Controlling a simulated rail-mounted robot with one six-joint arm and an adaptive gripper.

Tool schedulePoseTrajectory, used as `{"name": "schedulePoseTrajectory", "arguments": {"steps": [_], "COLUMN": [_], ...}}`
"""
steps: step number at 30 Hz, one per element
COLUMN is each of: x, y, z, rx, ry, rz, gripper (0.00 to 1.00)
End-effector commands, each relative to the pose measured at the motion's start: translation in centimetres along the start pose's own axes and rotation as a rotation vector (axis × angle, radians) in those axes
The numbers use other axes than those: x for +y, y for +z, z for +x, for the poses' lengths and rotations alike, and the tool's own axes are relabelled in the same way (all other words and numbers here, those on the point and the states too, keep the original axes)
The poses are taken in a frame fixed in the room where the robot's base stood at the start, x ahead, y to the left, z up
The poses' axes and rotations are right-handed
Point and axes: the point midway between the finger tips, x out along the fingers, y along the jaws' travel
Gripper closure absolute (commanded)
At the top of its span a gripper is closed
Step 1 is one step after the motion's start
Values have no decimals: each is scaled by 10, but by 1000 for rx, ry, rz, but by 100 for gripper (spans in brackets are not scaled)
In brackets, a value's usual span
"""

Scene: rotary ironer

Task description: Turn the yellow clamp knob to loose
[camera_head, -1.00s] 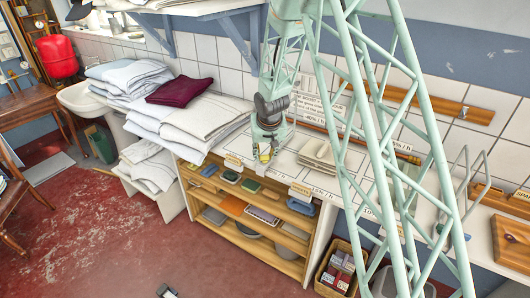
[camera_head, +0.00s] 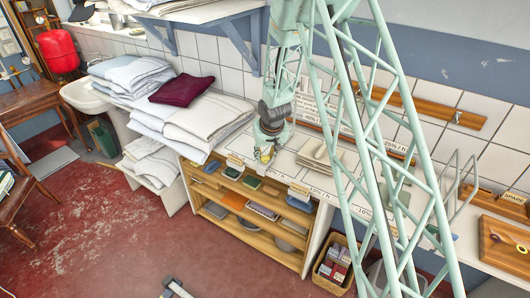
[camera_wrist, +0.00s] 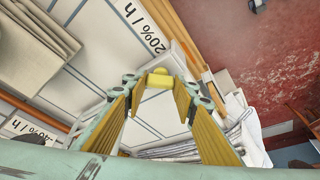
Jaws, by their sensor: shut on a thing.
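My gripper (camera_head: 266,155) is low over the front part of the white worktop (camera_head: 287,161), left of the folded beige cloths. In the wrist view its two yellow-padded fingers (camera_wrist: 157,84) converge on a small yellow knob-like piece (camera_wrist: 158,77) and are shut on it. In the head view this yellow piece is a small spot at the fingertips, largely hidden by the gripper. I cannot tell from its shape which way it is turned, or whether it is fixed to something.
Folded beige cloths (camera_head: 318,152) lie right of my gripper. Stacked white linen (camera_head: 205,120) and a dark red cloth (camera_head: 182,91) are to the left. A wooden shelf unit (camera_head: 250,224) stands below the worktop. A wooden board (camera_head: 503,245) with a yellow ring lies at far right.

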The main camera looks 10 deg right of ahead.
Motion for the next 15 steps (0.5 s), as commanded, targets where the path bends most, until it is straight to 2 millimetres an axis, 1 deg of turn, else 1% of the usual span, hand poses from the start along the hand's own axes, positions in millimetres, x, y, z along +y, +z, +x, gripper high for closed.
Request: {"name": "schedulePoseTrajectory", "arguments": {"steps": [1, 15], "x": [1, 3], "y": [-1, -4], "z": [-2, -3], "rx": [-1, 4], "ry": [-1, -14], "rz": [-2, -41], "gripper": [85, 85]}}
